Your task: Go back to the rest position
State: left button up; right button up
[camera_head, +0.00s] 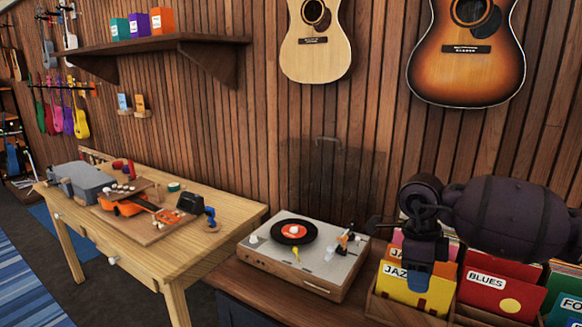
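My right arm comes in from the right edge. Its dark wrist hangs over the record crates, with the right gripper (418,277) pointing down in front of the yellow jazz divider (425,298). The fingers are small and dark, and I cannot tell whether they are open or shut. I see nothing clearly held in them. My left gripper is not in view.
A turntable (270,262) with a black record (294,232) stands left of the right gripper. Crates with jazz and blues dividers (490,290) stand below my arm. A wooden workbench (225,207) holds an orange ukulele (128,207). Guitars (467,70) hang on the wall.

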jog(key=a+r+m+t+y, duration=0.1)
jog(key=a+r+m+y, duration=0.1)
jog(key=a+r+y, duration=0.35)
jog(key=a+r+m+t+y, duration=0.1)
jog(key=a+r+m+y, duration=0.1)
jog(key=a+y, duration=0.6)
jog(key=a+r+m+t+y, duration=0.15)
jog(key=a+r+y, duration=0.3)
jog(key=a, duration=0.45)
jog(key=w+d+f+m+t+h, duration=0.2)
jog(key=d+f+m+t, duration=0.2)
jog(key=m+t, duration=0.5)
jog(key=w+d+f+m+t+h, duration=0.1)
jog(key=w+d+f+m+t, duration=0.3)
jog(key=m, duration=0.9)
jog(key=s+d+f+m+t+h, duration=0.2)
jog(key=s+d+f+m+h, duration=0.3)
jog(key=d+f+m+h, duration=0.5)
jog(key=s+d+f+m+g+h, duration=0.2)
jog(key=s+d+f+m, duration=0.1)
jog(key=s+f, duration=0.9)
jog(key=s+d+f+m+g+h, duration=0.1)
jog(key=s+d+f+m+g, duration=0.2)
jog(key=s+f+m, duration=0.3)
jog(key=s+d+f, duration=0.1)
jog(key=s+f, duration=0.4)
jog(key=s, duration=0.1)
jog(key=shift+s+d+f+h, duration=0.25)
jog(key=shift+f+h, duration=0.15)
